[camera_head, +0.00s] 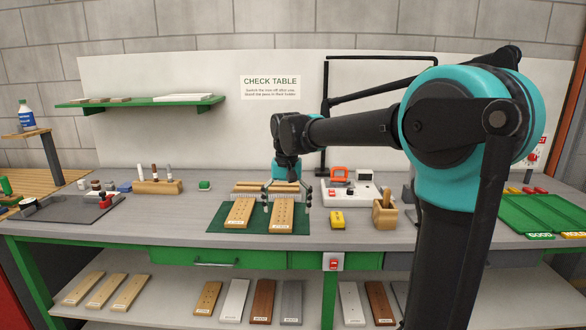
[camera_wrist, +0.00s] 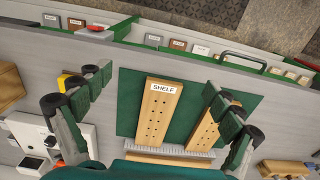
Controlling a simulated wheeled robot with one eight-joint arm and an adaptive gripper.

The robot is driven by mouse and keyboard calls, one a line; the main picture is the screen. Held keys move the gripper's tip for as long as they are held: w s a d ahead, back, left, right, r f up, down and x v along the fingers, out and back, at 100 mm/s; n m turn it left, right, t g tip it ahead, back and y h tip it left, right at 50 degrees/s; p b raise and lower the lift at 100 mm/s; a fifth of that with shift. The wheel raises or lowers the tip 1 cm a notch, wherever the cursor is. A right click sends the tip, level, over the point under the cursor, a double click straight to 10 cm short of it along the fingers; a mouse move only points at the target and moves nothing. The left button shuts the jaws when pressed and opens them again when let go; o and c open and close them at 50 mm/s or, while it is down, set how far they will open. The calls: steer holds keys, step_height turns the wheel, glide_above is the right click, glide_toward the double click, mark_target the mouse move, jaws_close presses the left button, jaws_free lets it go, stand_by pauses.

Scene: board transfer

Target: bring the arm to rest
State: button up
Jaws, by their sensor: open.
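My gripper (camera_head: 287,195) points down over the green mat (camera_head: 216,222) on the workbench, with its fingers spread and nothing between them. Two wooden boards with rows of holes lie side by side on the mat: a left board (camera_head: 240,212) and a right board (camera_head: 282,214). In the wrist view my gripper (camera_wrist: 160,95) is open, its fingers apart on either side of the board labelled SHELF (camera_wrist: 157,115). The other board (camera_wrist: 204,132) is partly hidden by a finger. I cannot tell the exact height of the fingertips above the board.
A yellow block (camera_head: 337,220), a wooden pen box (camera_head: 384,215) and a white device (camera_head: 350,192) stand right of the mat. A green tray (camera_head: 540,215) is at far right, a dark tray (camera_head: 70,210) at left. More boards lie on the lower shelf (camera_head: 180,290).

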steer(key=s+d+f+t, duration=0.4)
steer(key=s+d+f, duration=1.5)
steer(key=d+f, duration=0.2)
steer(key=shift+s, duration=0.15)
